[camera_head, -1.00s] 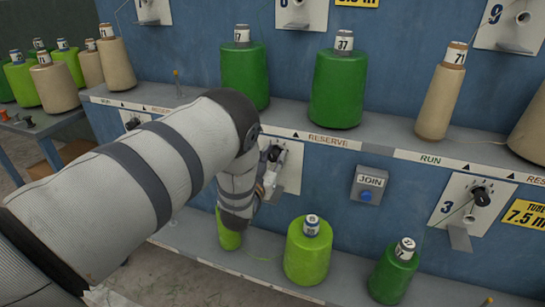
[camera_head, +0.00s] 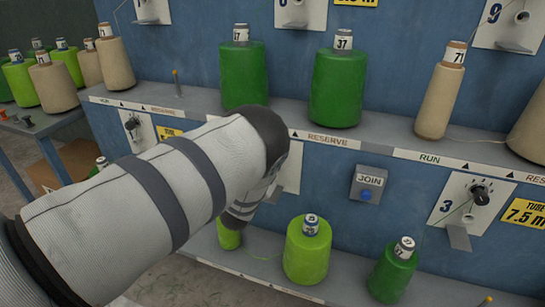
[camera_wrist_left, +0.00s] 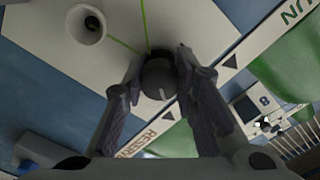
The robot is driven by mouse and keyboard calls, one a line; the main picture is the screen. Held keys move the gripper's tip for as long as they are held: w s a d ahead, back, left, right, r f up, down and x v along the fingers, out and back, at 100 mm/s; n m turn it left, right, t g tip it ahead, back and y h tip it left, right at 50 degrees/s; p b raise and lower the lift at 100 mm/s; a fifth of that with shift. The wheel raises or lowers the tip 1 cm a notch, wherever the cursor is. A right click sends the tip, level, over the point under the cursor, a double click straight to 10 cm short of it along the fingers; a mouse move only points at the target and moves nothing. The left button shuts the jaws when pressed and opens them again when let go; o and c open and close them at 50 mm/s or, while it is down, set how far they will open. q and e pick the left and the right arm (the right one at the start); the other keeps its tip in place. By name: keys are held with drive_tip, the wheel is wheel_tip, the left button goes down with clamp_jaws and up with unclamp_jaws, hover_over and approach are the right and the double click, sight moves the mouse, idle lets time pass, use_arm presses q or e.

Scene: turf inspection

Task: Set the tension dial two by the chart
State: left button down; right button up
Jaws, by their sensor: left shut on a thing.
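In the left wrist view, a dark round dial (camera_wrist_left: 158,84) with a pale pointer mark sits on a white panel (camera_wrist_left: 50,68). My left gripper (camera_wrist_left: 158,70) has a finger on either side of this dial and is shut on it. In the head view my left arm hides the gripper and that dial; only the right part of the white panel (camera_head: 291,170) shows. Its number is hidden. To the right is another dial (camera_head: 480,194) on a panel marked 3. I see no readable chart. My right gripper is not in view.
A JOIN box (camera_head: 369,184) with a blue button sits right of my arm. A pale eyelet (camera_wrist_left: 85,24) and green yarn lie close to the gripper.

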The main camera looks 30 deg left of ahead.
use_arm(q)
drive_tip(key=shift+f+m, duration=0.15)
drive_tip(key=shift+m, duration=0.35)
drive_tip(key=c, duration=1.3)
unclamp_jaws()
drive_tip(key=shift+s, duration=0.1)
drive_tip(key=v, duration=1.2)
drive_tip(key=shift+a, duration=0.1)
